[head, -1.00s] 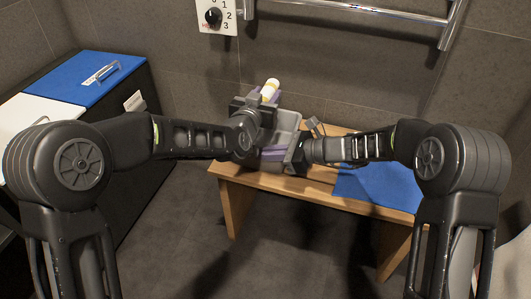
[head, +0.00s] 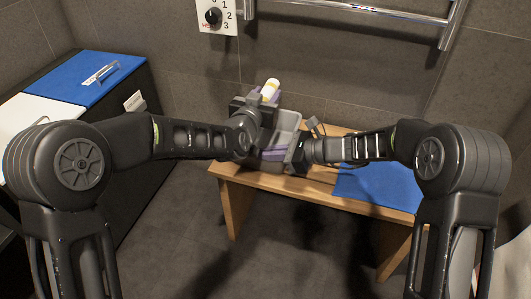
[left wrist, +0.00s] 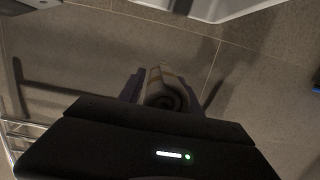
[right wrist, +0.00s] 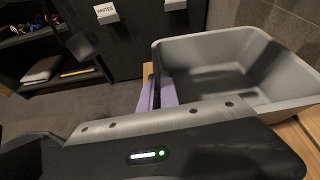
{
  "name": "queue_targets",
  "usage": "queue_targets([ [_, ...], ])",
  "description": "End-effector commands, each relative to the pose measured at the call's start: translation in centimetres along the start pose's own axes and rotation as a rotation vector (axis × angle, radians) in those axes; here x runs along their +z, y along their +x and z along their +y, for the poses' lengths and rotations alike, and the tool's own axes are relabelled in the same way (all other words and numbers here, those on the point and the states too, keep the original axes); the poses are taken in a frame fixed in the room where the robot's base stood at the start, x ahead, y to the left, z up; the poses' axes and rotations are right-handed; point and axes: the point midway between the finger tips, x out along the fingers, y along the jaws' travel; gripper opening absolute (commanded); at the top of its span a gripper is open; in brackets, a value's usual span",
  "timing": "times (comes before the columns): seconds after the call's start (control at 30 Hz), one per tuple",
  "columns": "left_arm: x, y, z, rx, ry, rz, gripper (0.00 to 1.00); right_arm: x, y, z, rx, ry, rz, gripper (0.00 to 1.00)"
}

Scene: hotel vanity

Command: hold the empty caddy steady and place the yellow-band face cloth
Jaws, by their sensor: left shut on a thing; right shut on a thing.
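The face cloth (head: 271,88) is a pale roll with a yellowish band, held up above the back of the bench. Its spiral end (left wrist: 164,98) faces the left wrist view. My left gripper (head: 265,97) is shut on the roll with its purple fingers on either side. The grey caddy (head: 289,122) stands on the bench below and to the right of the roll. In the right wrist view the caddy (right wrist: 215,65) looks empty inside. My right gripper (right wrist: 158,93) is shut on the caddy's near wall. My left arm hides part of the caddy in the head view.
The wooden bench (head: 235,174) has a blue mat (head: 380,187) at its right. A dark cabinet with a blue top panel (head: 82,78) and a white one (head: 28,118) stands at the left. A towel rail (head: 350,10) and a dial panel (head: 216,16) are on the back wall.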

Motion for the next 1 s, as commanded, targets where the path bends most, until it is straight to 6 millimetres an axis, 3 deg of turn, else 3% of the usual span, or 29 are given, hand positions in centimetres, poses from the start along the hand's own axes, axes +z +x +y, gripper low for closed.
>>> queue_targets([
  [0.37, 0.3, 0.1, 0.0, 0.000, 0.000, 0.000, 0.02, 0.0, 0.0, 0.0, -0.001, 0.000, 0.000, 0.00],
  [1.0, 4.7, 0.7, 0.0, -0.001, -0.001, -0.001, 0.02, 0.0, 0.0, 0.0, -0.001, 0.000, 0.000, 0.00],
])
